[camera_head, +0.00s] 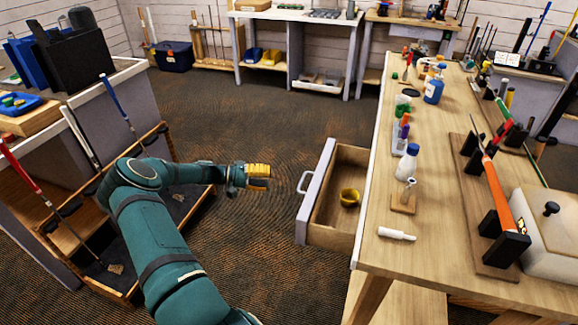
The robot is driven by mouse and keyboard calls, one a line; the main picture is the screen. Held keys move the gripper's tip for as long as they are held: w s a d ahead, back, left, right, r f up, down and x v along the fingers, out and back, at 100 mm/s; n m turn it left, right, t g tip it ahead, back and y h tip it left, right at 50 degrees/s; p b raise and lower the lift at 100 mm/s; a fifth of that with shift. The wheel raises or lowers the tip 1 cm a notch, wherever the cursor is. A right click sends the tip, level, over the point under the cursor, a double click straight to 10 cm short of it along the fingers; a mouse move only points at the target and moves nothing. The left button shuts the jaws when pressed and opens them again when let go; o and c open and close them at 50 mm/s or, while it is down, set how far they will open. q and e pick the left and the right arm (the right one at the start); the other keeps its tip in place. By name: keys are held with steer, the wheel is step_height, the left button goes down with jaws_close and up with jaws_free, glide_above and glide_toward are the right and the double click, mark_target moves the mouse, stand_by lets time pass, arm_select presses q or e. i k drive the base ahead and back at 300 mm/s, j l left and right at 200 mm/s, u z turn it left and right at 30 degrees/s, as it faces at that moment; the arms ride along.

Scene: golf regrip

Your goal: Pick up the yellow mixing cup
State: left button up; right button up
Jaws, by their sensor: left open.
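The yellow mixing cup (349,197) is small and sits inside the open wooden drawer (325,213), towards the drawer's right side. My left gripper (265,179) is at the end of the teal arm that comes in from the lower left. Its yellow-tipped fingers point right and are apart, with nothing between them. It is left of the drawer and its handle (307,182), clear of the cup. My right gripper is not in view.
The workbench (425,240) on the right bears a white-and-blue bottle (407,163), a white tube (396,234) and an orange-gripped club (497,195) in a stand. A wooden club rack (130,275) stands left. Open floor lies between.

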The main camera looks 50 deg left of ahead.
mark_target(349, 197)
steer(key=k+j, duration=0.8)
steer(key=j, duration=0.1)
